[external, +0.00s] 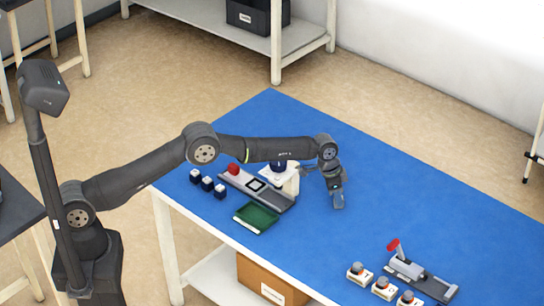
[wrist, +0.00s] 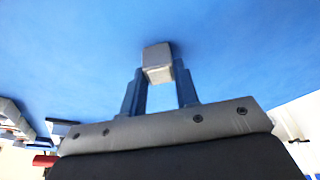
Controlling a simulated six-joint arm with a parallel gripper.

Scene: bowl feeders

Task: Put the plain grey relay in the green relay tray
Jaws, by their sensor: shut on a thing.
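In the external view the relay is small and hard to make out between the fingers. The green relay tray (external: 256,217) lies on the table's near-left edge, left of and apart from my gripper. It looks empty, with a pale strip along its near side.
A grey feeder rail (external: 275,198) with a red knob and white stand lies between tray and gripper. Several dark blue blocks with white tops (external: 207,184) stand left of it. Another red-levered device (external: 420,278) and white-based parts (external: 383,288) are at lower right. The table's middle is clear.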

